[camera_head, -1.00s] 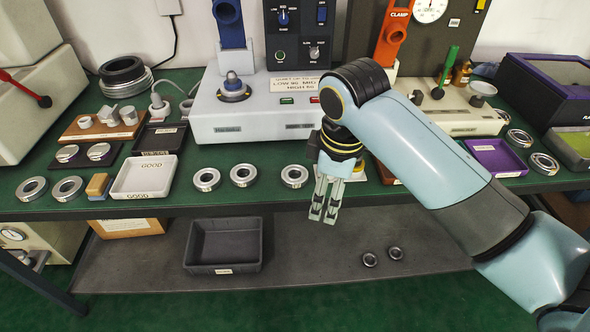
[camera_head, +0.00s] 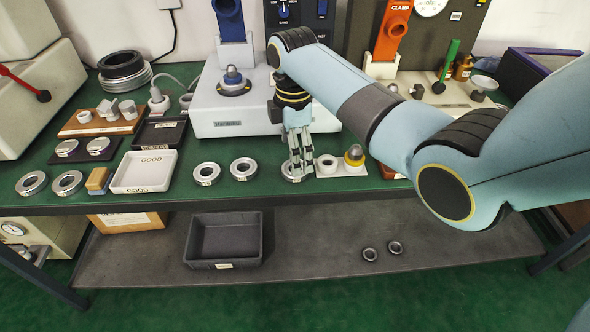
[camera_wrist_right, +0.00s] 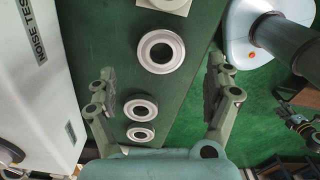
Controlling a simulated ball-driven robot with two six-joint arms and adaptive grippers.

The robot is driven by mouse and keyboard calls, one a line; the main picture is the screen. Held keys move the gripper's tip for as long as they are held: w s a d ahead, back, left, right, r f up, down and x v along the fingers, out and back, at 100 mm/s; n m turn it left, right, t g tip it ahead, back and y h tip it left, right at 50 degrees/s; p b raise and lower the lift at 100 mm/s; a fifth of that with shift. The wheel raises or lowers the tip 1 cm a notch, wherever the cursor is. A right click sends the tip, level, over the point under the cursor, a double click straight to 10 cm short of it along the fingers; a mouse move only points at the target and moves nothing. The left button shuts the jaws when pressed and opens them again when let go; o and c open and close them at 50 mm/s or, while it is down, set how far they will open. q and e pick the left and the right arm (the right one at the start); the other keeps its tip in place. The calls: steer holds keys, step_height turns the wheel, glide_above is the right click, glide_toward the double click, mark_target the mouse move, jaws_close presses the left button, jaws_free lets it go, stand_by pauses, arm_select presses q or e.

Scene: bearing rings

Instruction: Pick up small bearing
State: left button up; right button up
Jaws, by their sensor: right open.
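Several steel bearing rings lie on the green bench. One ring (camera_head: 288,178) is right under my right gripper (camera_head: 299,172), partly hidden by its fingers. Two more rings, one (camera_head: 243,169) and another (camera_head: 207,174), lie to its left. Two smaller-looking rings (camera_head: 369,254) (camera_head: 396,248) lie on the lower shelf. In the right wrist view my right gripper (camera_wrist_right: 160,95) is open and empty, its fingers pointing down at the bench. The closest ring (camera_wrist_right: 162,52) shows whole, beyond the fingertips and between their lines. Two rings (camera_wrist_right: 141,109) (camera_wrist_right: 140,134) show lower.
A white GOOD tray (camera_head: 145,172) is at left. A dark bin (camera_head: 224,240) is on the shelf.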

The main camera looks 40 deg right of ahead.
step_height(320, 180, down, 4)
steer(key=shift+a+f, duration=0.1)
steer(key=shift+f, duration=0.1)
steer(key=c, duration=1.4)
